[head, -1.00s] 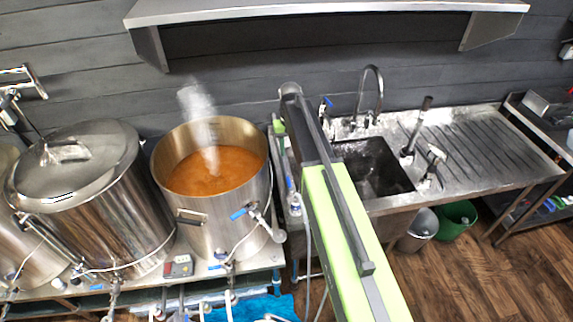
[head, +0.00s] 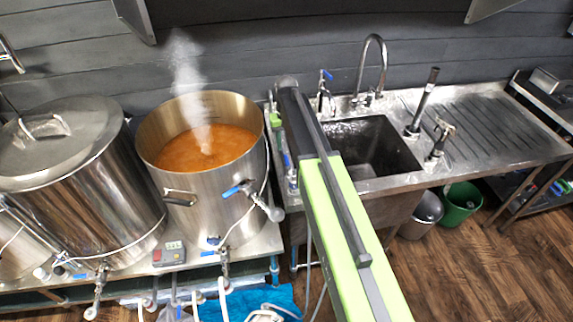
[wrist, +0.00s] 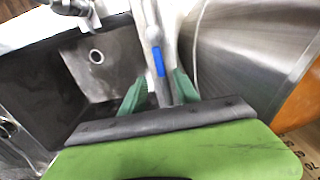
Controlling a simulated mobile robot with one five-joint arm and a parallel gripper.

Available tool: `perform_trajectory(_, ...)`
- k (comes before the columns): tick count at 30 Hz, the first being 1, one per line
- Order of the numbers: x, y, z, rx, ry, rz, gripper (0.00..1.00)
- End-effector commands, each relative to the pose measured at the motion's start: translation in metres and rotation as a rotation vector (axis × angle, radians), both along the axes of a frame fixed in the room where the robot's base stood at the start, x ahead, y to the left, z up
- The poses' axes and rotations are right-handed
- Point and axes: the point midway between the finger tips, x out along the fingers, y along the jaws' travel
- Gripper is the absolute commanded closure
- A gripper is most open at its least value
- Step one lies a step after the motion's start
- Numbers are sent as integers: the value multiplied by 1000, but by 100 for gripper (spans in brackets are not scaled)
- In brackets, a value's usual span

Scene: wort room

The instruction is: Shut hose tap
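A blue-levered tap on a pale pipe (wrist: 158,62) stands between the sink and the kettle. In the wrist view its blue lever lies along the pipe. In the head view a little of the blue lever (head: 287,160) shows beside my arm, which hides much of the rest. My gripper (wrist: 160,77) has its two green fingers apart, one on each side of the pipe. I cannot tell whether either finger touches it. In the head view the gripper is mostly hidden behind my arm.
A steaming open kettle (head: 225,172) with a blue-handled valve stands left of my arm. The sink (head: 400,160) is on the right, with a tall curved faucet (head: 381,60) and another blue-handled tap (head: 325,82) behind. A lidded pot (head: 80,200) stands far left.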

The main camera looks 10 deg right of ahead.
Motion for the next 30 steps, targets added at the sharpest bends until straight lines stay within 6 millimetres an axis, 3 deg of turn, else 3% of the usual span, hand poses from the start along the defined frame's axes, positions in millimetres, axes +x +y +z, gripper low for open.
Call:
perform_trajectory(1, 0, 0, -22, 0, 0, 0, 63)
perform_trajectory(7, 0, 0, -57, 0, 0, 0, 63)
perform_trajectory(18, 0, -1, -61, 0, 0, -1, 63)
perform_trajectory(27, 0, -2, -61, 0, 0, -2, 100)
perform_trajectory(30, 0, -2, -61, 0, 0, -2, 100)
